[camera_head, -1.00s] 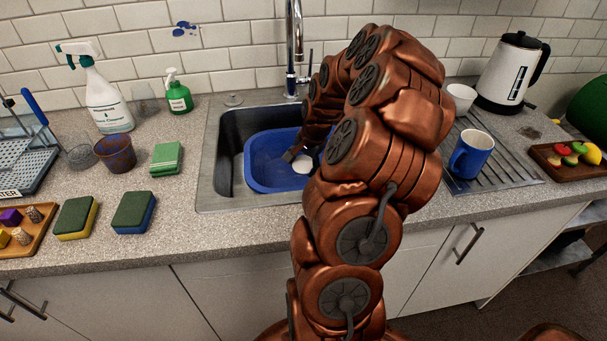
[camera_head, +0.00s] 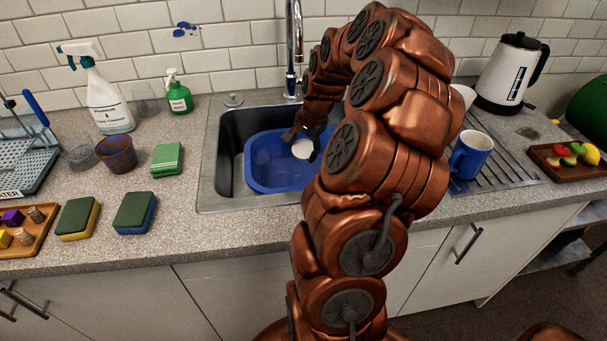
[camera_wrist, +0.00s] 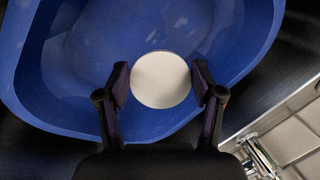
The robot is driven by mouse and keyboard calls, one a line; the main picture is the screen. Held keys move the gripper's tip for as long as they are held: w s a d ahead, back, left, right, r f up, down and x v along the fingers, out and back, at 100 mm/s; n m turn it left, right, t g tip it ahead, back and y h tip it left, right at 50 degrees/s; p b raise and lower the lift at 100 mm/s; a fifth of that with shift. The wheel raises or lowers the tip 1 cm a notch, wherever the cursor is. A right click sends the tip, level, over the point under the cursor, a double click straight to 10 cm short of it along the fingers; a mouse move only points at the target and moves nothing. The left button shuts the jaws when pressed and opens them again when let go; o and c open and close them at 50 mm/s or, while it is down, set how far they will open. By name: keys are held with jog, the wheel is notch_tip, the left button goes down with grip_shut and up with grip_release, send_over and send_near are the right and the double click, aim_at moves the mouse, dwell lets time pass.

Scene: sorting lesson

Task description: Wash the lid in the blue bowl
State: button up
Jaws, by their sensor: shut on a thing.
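The lid (camera_head: 302,148) is a small white disc. In the wrist view the lid (camera_wrist: 160,80) sits between the two fingers of my gripper (camera_wrist: 160,88), which is shut on it. The blue bowl (camera_head: 262,180) stands in the sink; in the wrist view its blue wall (camera_wrist: 30,85) surrounds the lid on the far and left sides. My gripper (camera_head: 302,140) holds the lid over the bowl's back right part. I cannot tell the lid's height above the bowl's bottom. My arm hides the bowl's right side in the head view.
The metal sink (camera_head: 228,125) has a tall tap (camera_head: 294,50) behind it. A blue mug (camera_head: 471,157) stands on the drainer at the right. Sponges (camera_head: 134,212), a brown cup (camera_head: 117,154) and a green soap bottle (camera_head: 178,95) stand on the left counter.

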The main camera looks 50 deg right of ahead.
aim_at(298, 148)
jog(key=shift+r, duration=2.35)
dwell(0.6)
jog(key=shift+r+p, duration=0.35)
jog(key=shift+r, duration=1.7)
